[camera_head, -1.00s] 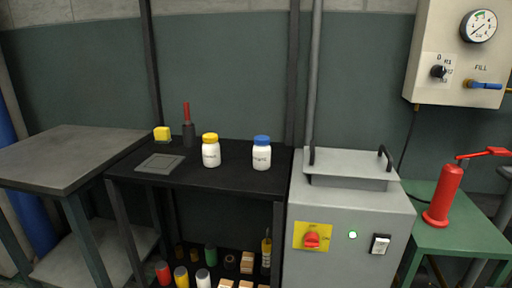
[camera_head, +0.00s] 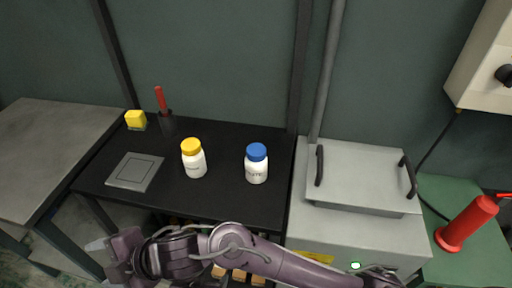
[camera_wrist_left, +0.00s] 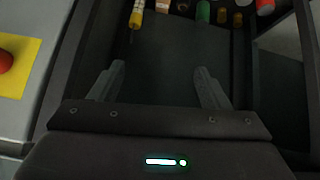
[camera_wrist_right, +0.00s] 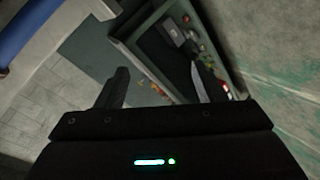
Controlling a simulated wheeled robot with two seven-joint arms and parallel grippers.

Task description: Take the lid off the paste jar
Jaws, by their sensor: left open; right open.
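A white jar with a yellow lid (camera_head: 194,158) and a white jar with a blue lid (camera_head: 256,164) stand upright on the black bench (camera_head: 225,205). Both lids are on. Their labels are too small for me to tell which is the paste jar. My right gripper (camera_wrist_right: 158,80) is open and empty.
A grey square plate (camera_head: 135,172), a yellow block (camera_head: 136,119) and a red-handled tool in a dark holder (camera_head: 164,112) are on the bench's left part. A grey machine with a handled lid (camera_head: 362,180) stands to the right. A grey table (camera_head: 55,150) is at left.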

